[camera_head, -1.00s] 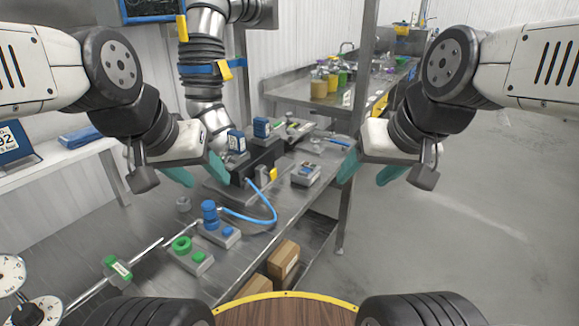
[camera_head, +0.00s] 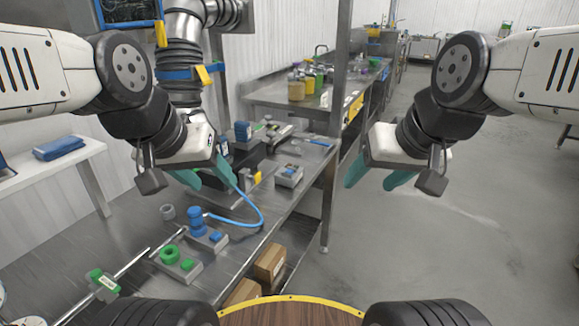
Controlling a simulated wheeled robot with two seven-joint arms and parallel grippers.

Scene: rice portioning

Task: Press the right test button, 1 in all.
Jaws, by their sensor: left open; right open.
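A grey block with a green ring-shaped part (camera_head: 170,254) and a small green button (camera_head: 187,264) lies on the steel table. Beside it a grey block carries a blue knob (camera_head: 195,221) and a small blue button (camera_head: 216,236). Farther back on the table is a small grey box (camera_head: 288,176) with dark and blue parts on top. I cannot tell which of these is the right test button. My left gripper (camera_head: 206,177) is open and empty over the table's back part, hiding some of it. My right gripper (camera_head: 376,176) is open and empty, right of the table over the floor.
A blue hose (camera_head: 262,212) curves across the steel table (camera_head: 240,250). A post (camera_head: 331,190) stands at its right corner. Cardboard boxes (camera_head: 270,262) sit on a lower shelf. Open floor lies right.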

